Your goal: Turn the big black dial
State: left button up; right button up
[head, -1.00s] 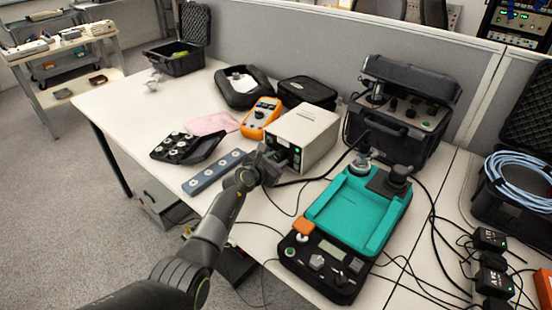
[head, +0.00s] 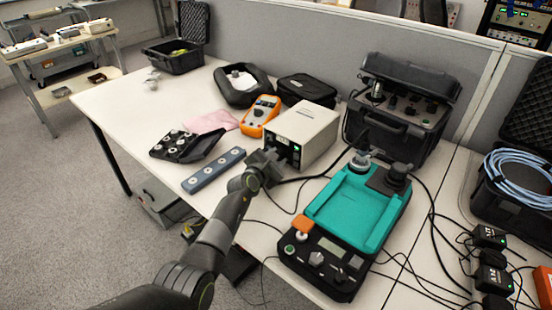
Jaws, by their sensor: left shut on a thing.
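My left gripper (head: 270,164) is at the front face of a white-grey box instrument (head: 304,131) in the middle of the table. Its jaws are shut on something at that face. I take this to be the big black dial, but the gripper hides it, so its turned position cannot be seen. A small green light shows on the box's front, just right of the gripper. My right gripper is not in view.
A teal-topped device (head: 353,212) with black knobs stands right of my left arm. An orange multimeter (head: 261,114), a grey-blue bar (head: 213,170) and a black tray of round parts (head: 182,145) lie left of the box. Loose cables run in front of it.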

pick_arm(q)
jog(key=o, duration=1)
jog(key=shift+c, duration=0.2)
jog(key=shift+s+a, duration=0.1)
jog(key=shift+s, duration=0.1)
jog(key=shift+s+a+r+p, duration=0.2)
jog(key=shift+s+p, duration=0.1)
jog(key=shift+p, duration=0.2)
jog(key=p+v, duration=0.1)
jog(key=v, duration=0.2)
jog(key=shift+s+p, duration=0.15)
jog(key=shift+p, duration=0.2)
jog(key=p+v, duration=0.2)
jog(key=v, duration=1)
jog(key=shift+f, duration=0.1)
jog(key=shift+s+a, duration=0.2)
jog(key=shift+s, duration=0.25)
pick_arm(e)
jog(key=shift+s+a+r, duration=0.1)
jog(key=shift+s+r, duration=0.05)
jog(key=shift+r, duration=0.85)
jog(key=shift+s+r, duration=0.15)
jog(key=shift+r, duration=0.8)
pick_arm(q)
jog(key=shift+r, duration=0.2)
